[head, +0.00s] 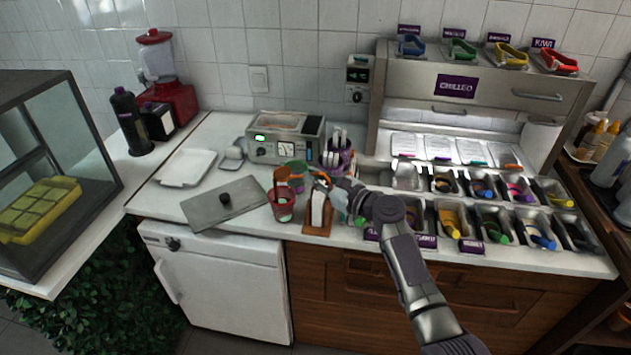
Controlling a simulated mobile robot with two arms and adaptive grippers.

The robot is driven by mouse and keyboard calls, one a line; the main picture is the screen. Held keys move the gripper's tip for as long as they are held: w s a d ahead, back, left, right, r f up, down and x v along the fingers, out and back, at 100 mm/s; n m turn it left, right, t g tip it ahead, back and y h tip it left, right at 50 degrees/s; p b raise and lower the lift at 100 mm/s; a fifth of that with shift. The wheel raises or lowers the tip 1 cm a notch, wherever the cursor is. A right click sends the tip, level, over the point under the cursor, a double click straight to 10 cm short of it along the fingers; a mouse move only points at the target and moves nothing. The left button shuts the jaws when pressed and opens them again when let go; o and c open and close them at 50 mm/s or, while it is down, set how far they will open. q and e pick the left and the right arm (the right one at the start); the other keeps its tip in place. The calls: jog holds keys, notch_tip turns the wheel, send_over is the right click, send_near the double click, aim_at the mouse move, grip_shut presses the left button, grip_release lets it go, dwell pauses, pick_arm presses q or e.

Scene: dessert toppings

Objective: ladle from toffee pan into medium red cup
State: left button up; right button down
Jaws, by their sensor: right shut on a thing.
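A red cup (283,207), translucent with pale contents, stands on the counter near its front edge. A brown ladle-like piece (280,175) is over the cup's rim; whether it touches the cup I cannot tell. My right gripper (328,183) is just right of the cup, shut on what looks like the ladle's handle, which is mostly hidden. The warmer (287,138) with a green display stands behind the cup; a pinkish pan surface shows in its top, which may be the toffee pan. My left gripper is out of view.
A grey lid (212,208) with a black knob lies left of the cup. A wooden holder (317,225) with a white front stands close right of the cup. A white tray (186,167) lies at the back left. Topping bins (468,240) fill the right side.

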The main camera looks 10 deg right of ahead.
jog(key=s+a+f+n+b, duration=0.2)
jog(key=f+n+b, duration=0.2)
jog(key=n+b, duration=0.4)
jog(key=s+a+f+n+b, duration=0.2)
jog(key=a+f+n+b, duration=0.1)
jog(key=n+b, duration=0.6)
jog(key=shift+s+f+b, duration=0.25)
jog(key=shift+f+b, duration=0.65)
jog(key=shift+n+t, duration=0.3)
dwell(1.5)
